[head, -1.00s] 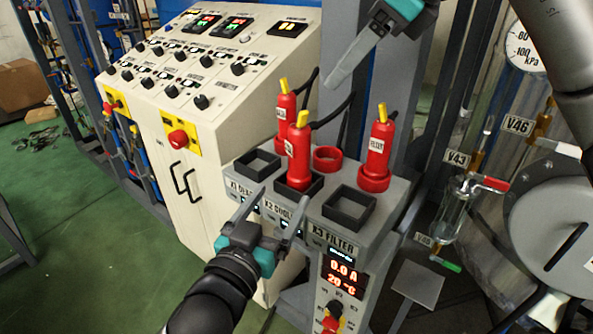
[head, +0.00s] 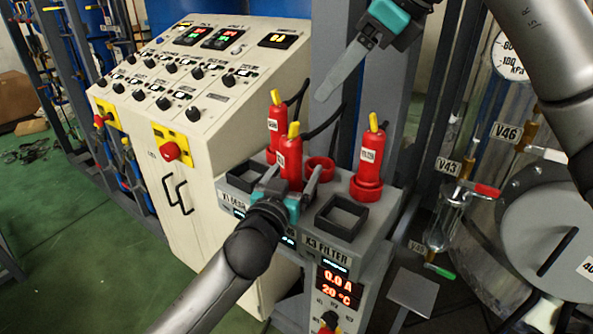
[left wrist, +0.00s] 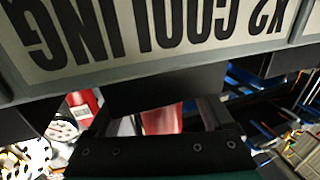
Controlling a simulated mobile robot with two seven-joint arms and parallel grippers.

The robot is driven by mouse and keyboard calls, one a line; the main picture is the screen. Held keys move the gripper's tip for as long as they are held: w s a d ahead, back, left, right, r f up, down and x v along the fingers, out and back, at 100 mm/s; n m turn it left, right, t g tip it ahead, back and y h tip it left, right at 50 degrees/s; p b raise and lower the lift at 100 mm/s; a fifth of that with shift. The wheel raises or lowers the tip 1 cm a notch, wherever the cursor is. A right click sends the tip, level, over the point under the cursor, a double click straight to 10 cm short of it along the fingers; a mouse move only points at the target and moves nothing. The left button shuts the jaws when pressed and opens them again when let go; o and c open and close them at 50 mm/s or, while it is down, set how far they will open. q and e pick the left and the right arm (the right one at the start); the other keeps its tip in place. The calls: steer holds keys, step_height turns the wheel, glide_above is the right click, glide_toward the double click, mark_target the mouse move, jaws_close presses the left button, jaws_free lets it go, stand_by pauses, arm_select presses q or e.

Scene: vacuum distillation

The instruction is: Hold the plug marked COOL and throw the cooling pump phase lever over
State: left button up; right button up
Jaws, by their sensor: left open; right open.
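A red plug with a yellow tip (head: 291,168) stands upright at the middle socket of the grey socket box (head: 385,225); its small label is not readable. My left gripper (head: 287,182) is open, its fingers on either side of that plug's lower part, and hides the socket. Whether the fingers touch it, I cannot tell. In the left wrist view, an upside-down "X2 COOLING" label (left wrist: 160,35) fills the top, with a red part (left wrist: 163,119) below it. My right gripper (head: 343,70) is open and empty, high behind the box. I cannot identify the cooling pump phase lever.
Other red plugs stand at the back left (head: 275,128) and right (head: 370,150), beside an empty red ring (head: 320,168). Square black sockets X1 (head: 243,180) and X3 (head: 342,217) are empty. The cream control console (head: 215,115) is left; glassware and a grey drum (head: 550,230) are right.

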arm_select(q)
steer(key=shift+w, duration=0.1)
jaws_close()
stand_by(1.4)
stand_by(1.0)
